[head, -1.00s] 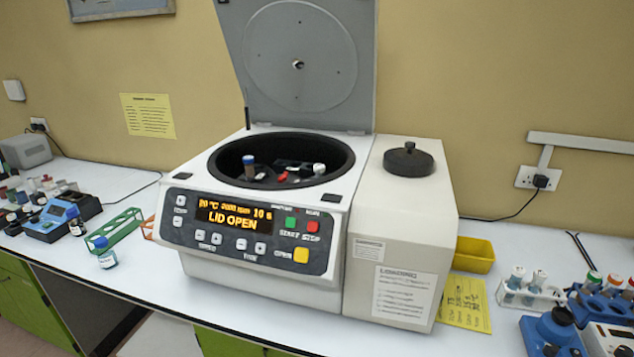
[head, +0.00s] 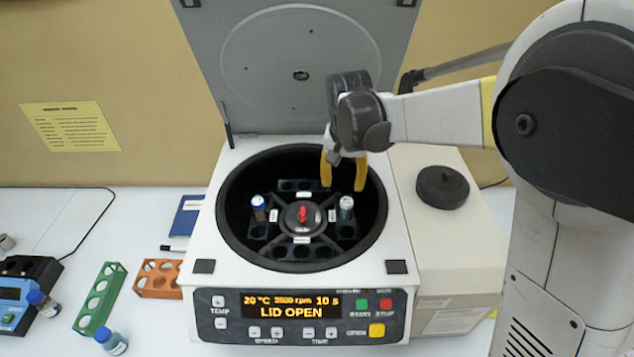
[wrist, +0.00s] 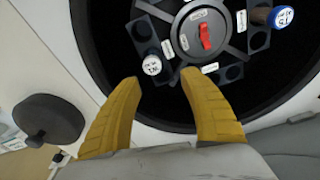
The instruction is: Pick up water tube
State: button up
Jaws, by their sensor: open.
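The centrifuge (head: 300,310) stands with its lid open and a rotor (head: 302,250) inside its black bowl. A white-capped tube (head: 346,205) stands in a rotor slot on the right; its cap also shows in the wrist view (wrist: 152,65). A blue-capped tube (head: 259,207) stands in the opposite slot and shows in the wrist view (wrist: 283,17). I cannot read which label says water. My gripper (head: 343,180) is open and empty over the bowl, above the white-capped tube. In the wrist view its yellow fingertips (wrist: 161,78) lie either side of that cap, just short of it.
The raised lid (head: 300,70) stands behind the bowl. A black knob (head: 442,187) sits on the housing to the right. Left on the bench are a green rack (head: 100,298), an orange rack (head: 158,279) and a blue-capped bottle (head: 112,342).

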aim_at(347, 202)
jog(key=f, duration=0.2)
jog(key=d+f, duration=0.1)
jog(key=f, duration=0.1)
jog(key=shift+f, duration=0.1)
jog(key=f, duration=0.6)
jog(key=shift+d, duration=0.2)
grip_shut()
